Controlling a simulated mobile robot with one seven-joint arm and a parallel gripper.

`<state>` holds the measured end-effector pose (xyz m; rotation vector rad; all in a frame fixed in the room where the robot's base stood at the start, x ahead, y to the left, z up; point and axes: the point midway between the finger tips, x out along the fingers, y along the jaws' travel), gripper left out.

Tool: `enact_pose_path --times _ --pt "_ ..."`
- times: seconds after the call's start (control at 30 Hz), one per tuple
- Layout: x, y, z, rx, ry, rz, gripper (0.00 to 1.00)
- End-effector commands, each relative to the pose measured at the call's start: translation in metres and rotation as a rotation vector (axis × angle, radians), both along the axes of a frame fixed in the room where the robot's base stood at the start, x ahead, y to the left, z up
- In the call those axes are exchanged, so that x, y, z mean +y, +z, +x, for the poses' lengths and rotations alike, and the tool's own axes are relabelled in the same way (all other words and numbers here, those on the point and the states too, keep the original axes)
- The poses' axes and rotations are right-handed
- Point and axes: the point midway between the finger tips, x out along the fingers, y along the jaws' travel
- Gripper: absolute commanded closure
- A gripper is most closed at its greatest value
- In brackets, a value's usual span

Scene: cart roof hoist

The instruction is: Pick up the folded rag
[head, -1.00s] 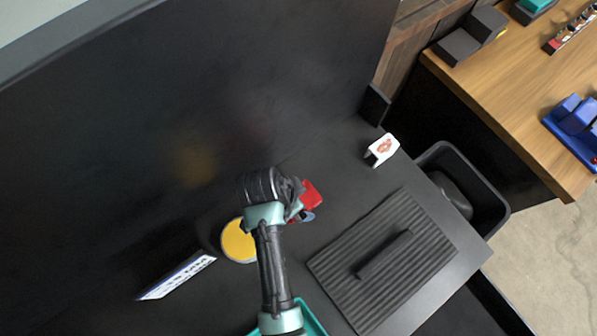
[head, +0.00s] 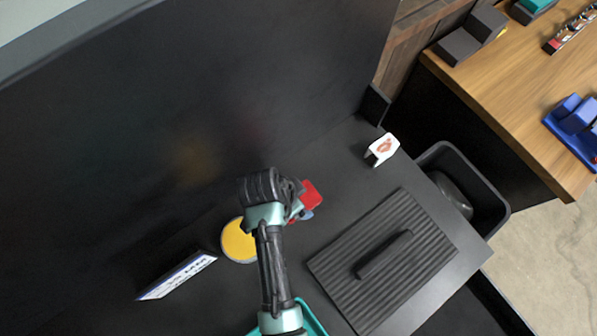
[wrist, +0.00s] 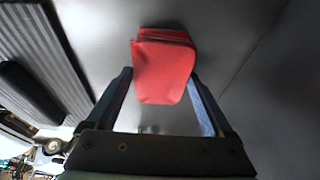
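The folded rag (wrist: 163,70) is red, with stacked folds along its far edge in the wrist view. In the head view the rag (head: 312,192) shows on the dark counter, just right of my gripper, which hides part of it. My gripper (wrist: 162,74) is open in the wrist view, with one blue finger on each side of the rag. The fingertips are very close to the rag's side edges; I cannot tell whether they touch it. In the head view my gripper (head: 303,210) is low over the counter and mostly hidden by my wrist.
A ribbed black plate with a handle (head: 330,262) lies right of the rag. A white card-like holder (head: 382,149) stands beyond it. A yellow disc (head: 236,243) and a white sign (head: 178,276) are to the left. A black bin (head: 490,200) is beyond the right edge.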

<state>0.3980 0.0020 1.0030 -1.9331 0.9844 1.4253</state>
Motion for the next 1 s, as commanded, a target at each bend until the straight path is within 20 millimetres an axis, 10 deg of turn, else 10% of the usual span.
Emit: enact_pose_path --times 0.3,0.67,1.0 --pt "0.000 0.000 0.000 0.000 0.000 0.000 0.70" --pt "0.000 0.012 0.001 -0.004 0.000 0.000 0.71" --pt "0.000 0.076 0.002 -0.006 0.000 0.001 0.71"
